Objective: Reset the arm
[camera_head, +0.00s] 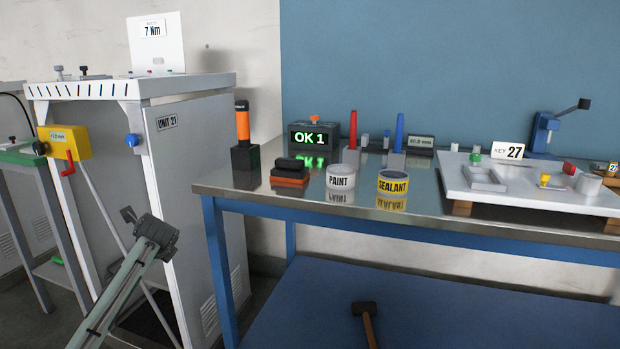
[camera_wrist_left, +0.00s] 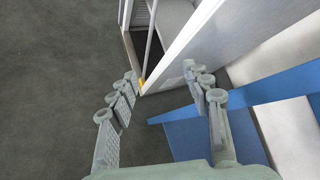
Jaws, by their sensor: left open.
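My left arm comes in from the lower left in the head view, with the dark left gripper (camera_head: 148,231) at its end in front of the white cabinet (camera_head: 190,150). In the left wrist view the left gripper (camera_wrist_left: 162,82) has its two fingers spread wide, with nothing held between them. Past the fingertips, the cabinet's edge (camera_wrist_left: 180,45) and the grey floor show. The gripper appears apart from the cabinet and the bench. My right gripper is in neither view.
A blue-legged metal workbench (camera_head: 270,197) stands right of the cabinet, bearing a paint tin (camera_head: 340,178), a sealant tin (camera_head: 392,184) and a white fixture board (camera_head: 560,195). A hammer (camera_head: 365,312) lies on its lower shelf. A yellow box with a red crank (camera_head: 66,142) juts out at left.

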